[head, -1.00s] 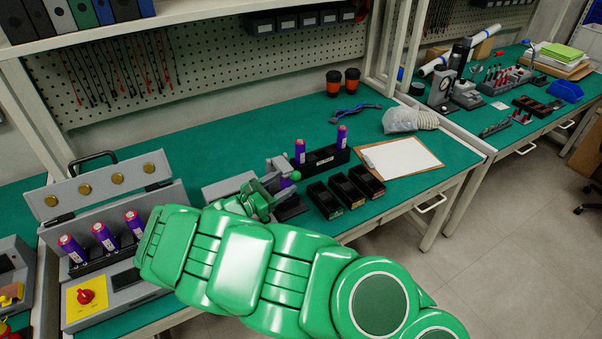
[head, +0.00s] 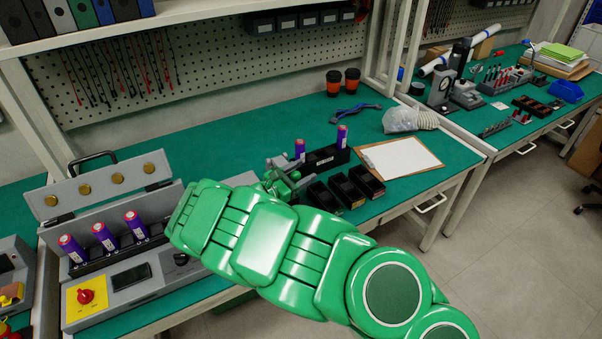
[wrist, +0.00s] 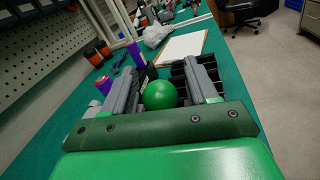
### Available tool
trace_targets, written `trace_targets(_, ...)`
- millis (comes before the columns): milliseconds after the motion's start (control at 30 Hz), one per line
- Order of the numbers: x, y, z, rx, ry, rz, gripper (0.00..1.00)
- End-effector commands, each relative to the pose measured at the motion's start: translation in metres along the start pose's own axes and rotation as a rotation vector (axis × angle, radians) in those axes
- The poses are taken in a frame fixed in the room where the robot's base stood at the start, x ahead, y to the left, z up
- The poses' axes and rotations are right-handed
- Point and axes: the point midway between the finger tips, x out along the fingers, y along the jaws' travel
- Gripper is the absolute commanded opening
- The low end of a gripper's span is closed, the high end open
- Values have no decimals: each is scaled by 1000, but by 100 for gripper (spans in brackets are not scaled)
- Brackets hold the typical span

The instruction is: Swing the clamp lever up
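The clamp's lever ends in a green ball knob (wrist: 160,95), which sits between my gripper's two grey fingers in the wrist view. My gripper (wrist: 163,88) is open, with one finger on each side of the knob. I cannot tell whether either finger touches it. In the head view my gripper (head: 281,181) is over the clamp on the green bench, just left of the black bins. My gripper and green arm hide most of the clamp body and the lever's shaft there, so its angle is unclear.
A black rack (head: 325,158) with two purple cells stands just behind the gripper. Three black bins (head: 348,190) and a clipboard (head: 400,157) lie to the right. A grey tester (head: 120,285) with several purple cells stands at left. The bench behind is mostly clear.

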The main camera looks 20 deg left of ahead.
Motion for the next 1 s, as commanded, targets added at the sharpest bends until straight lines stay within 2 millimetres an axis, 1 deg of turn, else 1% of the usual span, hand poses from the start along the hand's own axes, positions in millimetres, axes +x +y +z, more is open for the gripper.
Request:
trace_targets(33, 0, 0, 0, 0, 0, 0, 51)
trace_targets(367, 0, 0, 0, 0, 0, 0, 0)
trace_targets(733, 0, 1, 3, -16, 4, -1, 0)
trace_targets(867, 0, 4, 8, -57, 11, -3, 0)
trace_targets(1000, 1, 9, 17, -134, 27, -7, 0)
